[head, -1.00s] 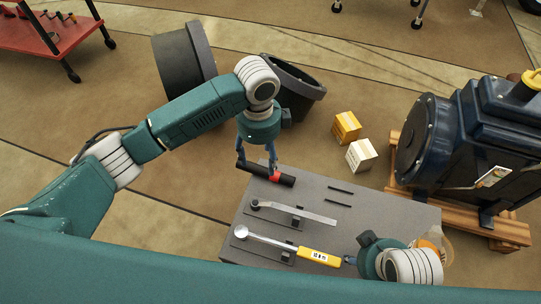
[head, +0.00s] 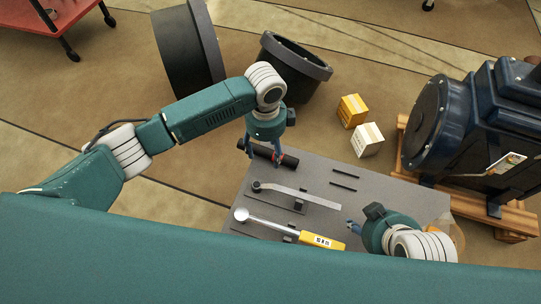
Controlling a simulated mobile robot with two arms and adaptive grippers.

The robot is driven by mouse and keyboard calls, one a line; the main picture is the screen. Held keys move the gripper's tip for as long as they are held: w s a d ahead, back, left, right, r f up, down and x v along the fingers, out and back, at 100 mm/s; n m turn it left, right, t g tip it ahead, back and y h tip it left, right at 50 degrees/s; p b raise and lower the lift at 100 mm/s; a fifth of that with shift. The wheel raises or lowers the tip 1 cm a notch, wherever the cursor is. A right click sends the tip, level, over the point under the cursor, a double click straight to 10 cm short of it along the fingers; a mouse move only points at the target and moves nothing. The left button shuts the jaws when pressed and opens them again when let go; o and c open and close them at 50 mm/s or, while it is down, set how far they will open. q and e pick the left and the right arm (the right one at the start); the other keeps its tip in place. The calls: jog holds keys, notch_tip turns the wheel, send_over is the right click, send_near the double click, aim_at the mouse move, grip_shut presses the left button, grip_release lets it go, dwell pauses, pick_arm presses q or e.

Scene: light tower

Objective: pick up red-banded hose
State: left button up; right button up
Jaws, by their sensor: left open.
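The red-banded hose (head: 290,160), a short black cylinder, lies at the far left edge of the grey table (head: 398,205). Its red band shows beside a finger of my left gripper (head: 262,157). That gripper points down at the hose from above, its blue fingers open, one near the left end and one near the band. The fingers hide parts of the hose, and I cannot tell whether they touch it. My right gripper (head: 351,226) is low over the table, right of the yellow-handled tool (head: 322,241) and apart from it. Its fingers are too small to read.
A grey bar tool (head: 290,193) and two thin black rods (head: 344,180) lie on the table. Behind are black ring-shaped parts (head: 300,65), a yellow box (head: 353,110) and a white box (head: 367,140). A dark blue machine (head: 455,120) stands right on a wooden pallet.

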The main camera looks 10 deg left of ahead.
pick_arm(q)
jog(key=shift+f, duration=0.5)
pick_arm(e)
jog(key=shift+w+a+r+t, duration=0.2)
jog(key=shift+w+r+t, duration=0.05)
jog(key=shift+w, duration=0.35)
jog(key=shift+w+a+r+t, duration=0.2)
jog(key=shift+w+r+t, duration=0.05)
jog(key=shift+w, duration=0.35)
pick_arm(q)
jog(key=c, duration=1.4)
jog(key=shift+r, duration=0.1)
